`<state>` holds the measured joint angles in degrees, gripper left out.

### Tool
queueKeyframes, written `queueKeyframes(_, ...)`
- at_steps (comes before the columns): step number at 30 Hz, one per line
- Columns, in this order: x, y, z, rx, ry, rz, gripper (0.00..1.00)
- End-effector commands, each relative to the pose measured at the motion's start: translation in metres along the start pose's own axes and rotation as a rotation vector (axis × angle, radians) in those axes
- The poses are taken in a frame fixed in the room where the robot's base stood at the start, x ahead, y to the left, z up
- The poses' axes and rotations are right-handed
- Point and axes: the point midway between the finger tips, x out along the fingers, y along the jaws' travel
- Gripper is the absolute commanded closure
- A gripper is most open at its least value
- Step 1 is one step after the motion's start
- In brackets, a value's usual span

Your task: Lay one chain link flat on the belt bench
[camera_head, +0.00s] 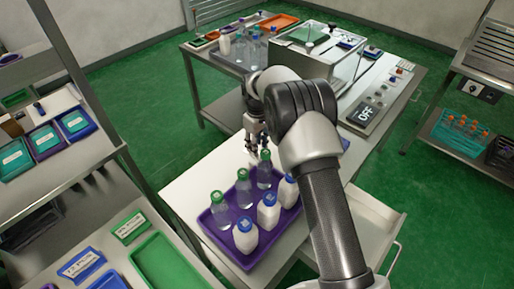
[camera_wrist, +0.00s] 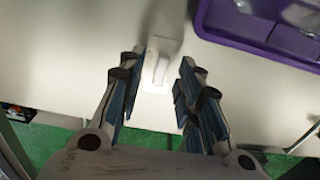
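My gripper (camera_head: 256,137) is low over the white tabletop (camera_head: 190,190), behind the purple tray. In the wrist view my gripper (camera_wrist: 160,75) is open, its two blue-padded fingers apart. A pale, narrow piece (camera_wrist: 162,62) lies between the fingers, with a small gap on each side. It may be a chain link, but its shape is too blurred to be sure. In the head view the spot under my fingers is mostly hidden. I cannot tell for certain which surface is the belt bench.
The purple tray (camera_head: 215,238) holds several green-capped clear bottles and blue-capped white bottles. Behind stands a bench with a clear-walled machine and an OFF panel (camera_head: 368,111). Shelves with small trays are at left. A rack with a green crate (camera_head: 461,134) is at right.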

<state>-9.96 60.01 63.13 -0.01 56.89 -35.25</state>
Motion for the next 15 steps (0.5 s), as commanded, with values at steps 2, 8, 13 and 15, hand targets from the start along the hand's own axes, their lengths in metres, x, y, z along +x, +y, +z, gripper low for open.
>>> queueKeyframes(2,-0.024,0.001,-0.001,0.000,0.003,0.002,0.68)
queueKeyframes(8,-0.064,0.001,-0.001,0.000,0.003,0.002,0.68)
queueKeyframes(13,-0.084,0.000,0.000,0.000,0.002,0.001,0.68)
queueKeyframes(15,-0.088,0.000,0.000,0.000,0.001,0.001,0.68)
